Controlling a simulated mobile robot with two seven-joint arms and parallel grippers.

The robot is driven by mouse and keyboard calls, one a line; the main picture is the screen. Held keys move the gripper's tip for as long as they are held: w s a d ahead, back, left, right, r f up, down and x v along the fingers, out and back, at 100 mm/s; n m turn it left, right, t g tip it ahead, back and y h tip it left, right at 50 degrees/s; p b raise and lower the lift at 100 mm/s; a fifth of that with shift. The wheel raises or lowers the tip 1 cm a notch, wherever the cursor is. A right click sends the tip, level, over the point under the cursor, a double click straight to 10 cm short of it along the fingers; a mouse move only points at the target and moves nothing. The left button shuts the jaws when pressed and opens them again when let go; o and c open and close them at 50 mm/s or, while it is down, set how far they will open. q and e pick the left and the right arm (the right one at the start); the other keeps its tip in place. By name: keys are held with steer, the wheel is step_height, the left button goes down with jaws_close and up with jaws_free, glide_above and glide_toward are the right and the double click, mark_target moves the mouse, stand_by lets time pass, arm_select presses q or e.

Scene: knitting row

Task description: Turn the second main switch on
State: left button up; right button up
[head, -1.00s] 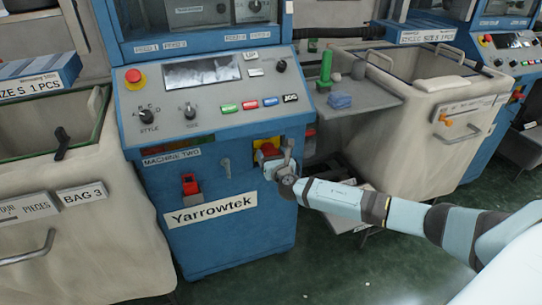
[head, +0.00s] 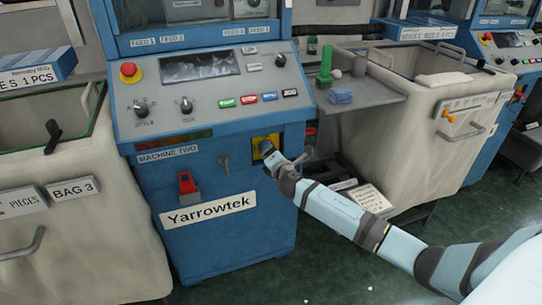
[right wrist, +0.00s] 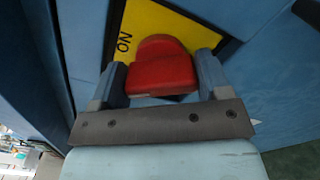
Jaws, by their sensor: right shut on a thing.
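The blue machine labelled MACHINE TWO (head: 240,252) stands in the middle of the head view. Its main switch is a red knob (right wrist: 160,70) on a yellow plate (right wrist: 188,24) at the machine's lower right front. The letters ON show on the plate beside the knob in the right wrist view. In the head view only the yellow plate (head: 262,138) shows clearly; the gripper mostly covers the knob. My right gripper (head: 269,154) is shut on the knob, one finger on each side. My left gripper is not in view.
Above are a red emergency button (head: 128,69), dials and coloured buttons. A grey side shelf (head: 372,94) and a cream bin (head: 410,140) stand to the right. Another bin (head: 105,230) stands left.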

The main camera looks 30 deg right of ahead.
steer(key=m, duration=0.3)
steer(key=shift+f+b, duration=0.1)
steer(key=shift+b, duration=0.25)
steer(key=m, duration=0.3)
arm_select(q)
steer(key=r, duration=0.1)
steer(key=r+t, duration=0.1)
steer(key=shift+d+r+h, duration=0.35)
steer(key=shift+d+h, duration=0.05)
arm_select(e)
steer(key=shift+m, duration=0.4)
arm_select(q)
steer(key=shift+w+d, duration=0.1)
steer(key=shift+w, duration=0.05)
arm_select(e)
steer(key=o, duration=0.6)
steer(key=shift+o, duration=0.2)
